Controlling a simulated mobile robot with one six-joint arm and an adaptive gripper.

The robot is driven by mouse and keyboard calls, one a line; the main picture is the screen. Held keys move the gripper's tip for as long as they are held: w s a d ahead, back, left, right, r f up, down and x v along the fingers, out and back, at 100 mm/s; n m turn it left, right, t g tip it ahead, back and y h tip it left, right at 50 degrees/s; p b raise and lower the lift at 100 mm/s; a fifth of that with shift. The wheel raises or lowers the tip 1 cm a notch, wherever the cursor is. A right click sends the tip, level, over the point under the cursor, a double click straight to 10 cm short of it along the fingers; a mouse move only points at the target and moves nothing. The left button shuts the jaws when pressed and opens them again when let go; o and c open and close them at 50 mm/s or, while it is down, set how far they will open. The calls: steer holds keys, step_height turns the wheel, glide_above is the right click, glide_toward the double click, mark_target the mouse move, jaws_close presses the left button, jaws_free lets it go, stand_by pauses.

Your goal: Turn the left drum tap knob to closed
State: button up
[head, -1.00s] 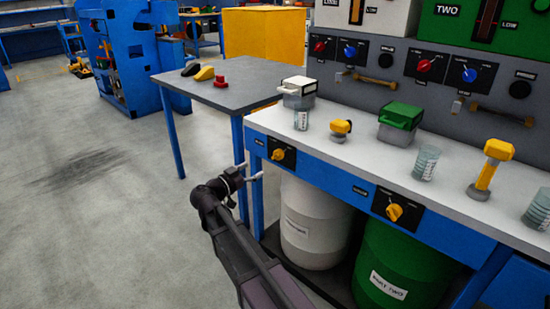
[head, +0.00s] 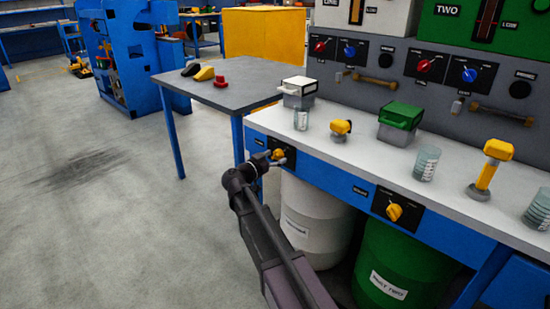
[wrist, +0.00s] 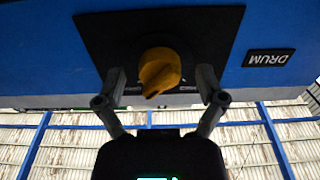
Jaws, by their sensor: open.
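The left drum tap knob (wrist: 160,72) is yellow and sits on a black plate (wrist: 205,30) on the blue bench front. In the wrist view, my open gripper (wrist: 163,88) has one finger on each side of the knob, with gaps showing between fingers and knob. In the head view, my gripper (head: 277,159) is at the left knob (head: 279,153) and partly covers it and its plate. The plate's position markings are mostly hidden, so I cannot read the knob's setting.
A second yellow knob (head: 394,212) is on the bench front to the right. A white drum (head: 312,220) and a green drum (head: 395,265) stand under the bench. A grey table (head: 235,85) stands behind my gripper. The floor at left is clear.

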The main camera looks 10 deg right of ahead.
steer(key=shift+c, duration=0.2)
steer(key=c, duration=1.1)
steer(key=shift+n, duration=0.5)
steer(key=n, duration=0.3)
steer(key=shift+d+n, duration=0.1)
steer(key=shift+n, duration=0.2)
steer(key=n, duration=0.4)
steer(key=shift+n, duration=0.3)
steer(key=n, duration=0.4)
steer(key=shift+r+n, duration=0.1)
steer(key=shift+n, duration=0.2)
steer(key=n, duration=0.4)
